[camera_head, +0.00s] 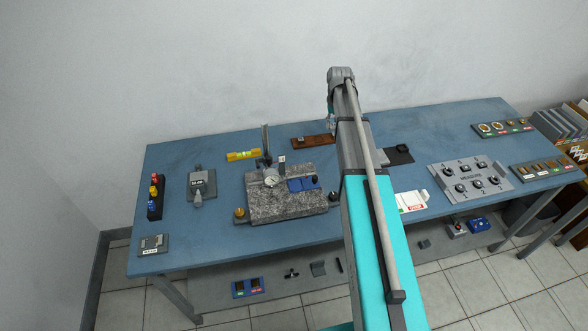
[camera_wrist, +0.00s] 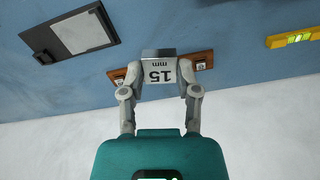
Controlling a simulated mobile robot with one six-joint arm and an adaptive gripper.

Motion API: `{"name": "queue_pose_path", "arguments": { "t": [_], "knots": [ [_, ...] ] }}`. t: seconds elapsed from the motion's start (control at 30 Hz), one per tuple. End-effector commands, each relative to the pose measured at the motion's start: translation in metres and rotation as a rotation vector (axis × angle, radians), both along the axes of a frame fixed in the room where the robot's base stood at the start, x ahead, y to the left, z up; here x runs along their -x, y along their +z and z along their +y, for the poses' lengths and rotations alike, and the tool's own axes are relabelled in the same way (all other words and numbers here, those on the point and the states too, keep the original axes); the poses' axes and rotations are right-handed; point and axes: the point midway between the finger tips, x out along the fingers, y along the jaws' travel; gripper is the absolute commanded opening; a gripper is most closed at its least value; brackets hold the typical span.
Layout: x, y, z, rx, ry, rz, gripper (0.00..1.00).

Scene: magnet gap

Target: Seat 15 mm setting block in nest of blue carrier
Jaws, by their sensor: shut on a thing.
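The 15 mm setting block (camera_wrist: 159,74) is a grey block with "15 mm" on its face, which reads upside down in the wrist view. My gripper (camera_wrist: 159,86) is shut on it, one finger on each side. In the head view my gripper (camera_head: 331,122) is near the table's back, by the brown wooden rack, mostly hidden by my arm; the block cannot be made out there. The blue carrier (camera_head: 297,185) lies on the speckled granite plate (camera_head: 275,208), to the left of my arm and apart from the gripper. Its nest is too small to make out.
The wooden rack (camera_head: 308,142) lies behind the block, also in the wrist view (camera_wrist: 204,60). A dial gauge stand (camera_head: 266,150) rises beside the carrier. A yellow level (camera_head: 243,155) lies at the back left. A dark plate (camera_head: 398,155) lies right of my arm.

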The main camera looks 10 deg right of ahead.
Motion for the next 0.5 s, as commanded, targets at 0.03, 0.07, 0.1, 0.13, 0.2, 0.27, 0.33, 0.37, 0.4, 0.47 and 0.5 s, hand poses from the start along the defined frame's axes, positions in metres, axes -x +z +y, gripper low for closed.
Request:
{"name": "queue_pose_path", "arguments": {
  "t": [0.03,0.07,0.1,0.13,0.2,0.27,0.33,0.37,0.4,0.47,0.5],
  "knots": [
    [0.0,0.0,0.001,0.0,0.001,0.0,0.0],
    [0.0,0.0,0.001,0.0,0.002,0.0,0.0],
    [0.0,0.0,0.002,0.0,0.002,0.0,0.0],
    [0.0,0.0,0.002,0.0,0.003,0.0,0.0],
    [0.001,-0.002,0.005,0.0,0.006,0.0,0.0],
    [0.003,-0.004,0.009,0.0,0.01,0.0,0.0],
    [0.007,-0.009,0.016,0.0,0.018,0.0,0.0],
    [0.009,-0.012,0.02,0.0,0.022,0.0,0.0],
    [0.012,-0.016,0.026,0.0,0.029,0.0,0.0],
    [0.019,-0.023,0.037,0.0,0.041,0.0,0.0],
    [0.024,-0.028,0.046,0.0,0.051,0.0,0.0]
  ]
}}
